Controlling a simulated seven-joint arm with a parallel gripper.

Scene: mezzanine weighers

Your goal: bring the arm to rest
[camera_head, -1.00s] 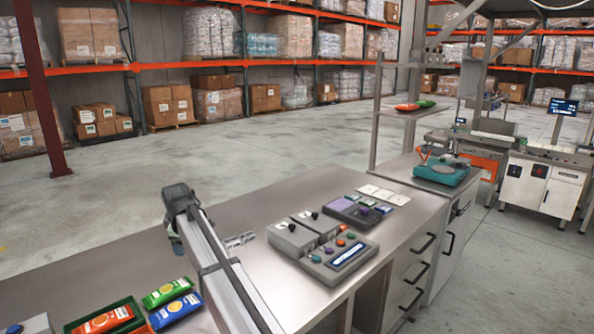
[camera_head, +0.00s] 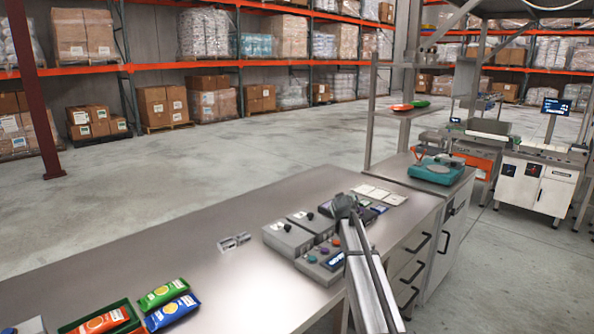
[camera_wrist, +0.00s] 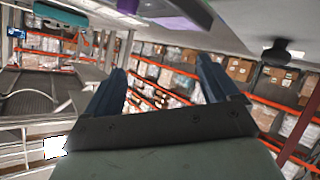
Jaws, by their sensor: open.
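My arm reaches up from the bottom right of the head view, its far end above the control boxes on the steel bench (camera_head: 215,290). In the wrist view my gripper (camera_wrist: 160,85) shows two dark blue fingers standing well apart, with nothing between them. Beyond the fingers the wrist view shows distant shelving, tilted. In the head view the fingers are hidden by the wrist. My arm covers part of the grey button box (camera_head: 322,262).
Orange, green and blue packets (camera_head: 170,310) lie in and beside a green tray (camera_head: 128,304) at lower left. Grey boxes with black knobs (camera_head: 287,240) and pale cards (camera_head: 370,192) are near my arm. A teal scale (camera_head: 436,170) stands beyond.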

